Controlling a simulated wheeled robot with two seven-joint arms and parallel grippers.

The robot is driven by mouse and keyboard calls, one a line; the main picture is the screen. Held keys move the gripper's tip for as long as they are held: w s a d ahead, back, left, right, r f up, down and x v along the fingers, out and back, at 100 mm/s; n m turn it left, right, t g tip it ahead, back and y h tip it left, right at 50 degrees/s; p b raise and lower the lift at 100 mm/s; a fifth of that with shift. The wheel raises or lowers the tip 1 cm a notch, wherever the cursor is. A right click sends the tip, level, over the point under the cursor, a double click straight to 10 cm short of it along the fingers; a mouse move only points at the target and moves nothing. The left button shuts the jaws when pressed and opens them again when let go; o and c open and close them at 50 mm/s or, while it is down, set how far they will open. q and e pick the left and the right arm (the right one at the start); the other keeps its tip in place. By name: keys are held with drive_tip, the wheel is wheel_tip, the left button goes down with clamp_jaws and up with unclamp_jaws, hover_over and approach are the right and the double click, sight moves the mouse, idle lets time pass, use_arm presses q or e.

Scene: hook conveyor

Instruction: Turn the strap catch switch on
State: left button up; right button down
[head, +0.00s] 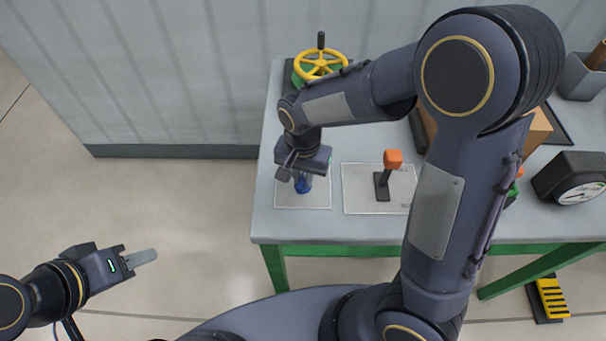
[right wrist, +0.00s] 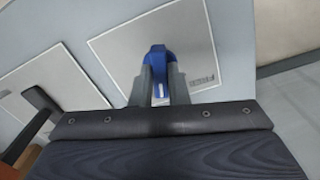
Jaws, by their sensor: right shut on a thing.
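The blue switch (head: 302,187) stands on a pale square plate (head: 318,203) at the left end of the bench. I take it to be the strap catch switch; its label is too small to read. My right gripper (head: 303,178) is over it and shut on it. In the right wrist view, my two grey fingers lie on either side of the blue switch (right wrist: 157,58), whose lower part is hidden between them. My left gripper (head: 146,257) is over the floor, away from the bench and empty; whether its fingers are apart is unclear.
On the bench (head: 268,225), an orange-topped lever (head: 392,158) stands on a plate to the right of the switch. A yellow handwheel (head: 320,65) is behind it. A dark gauge (head: 573,182) sits at the far right. My right arm hides part of the bench.

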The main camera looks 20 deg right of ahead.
sight(303, 179)
drive_tip(key=m+p, duration=0.1)
drive_tip(key=m, duration=0.4)
drive_tip(key=shift+m, duration=0.3)
idle(0.4)
drive_tip(key=c, duration=1.4)
unclamp_jaws()
wheel_tip(303, 179, up, 8)
drive_tip(key=shift+f, duration=0.1)
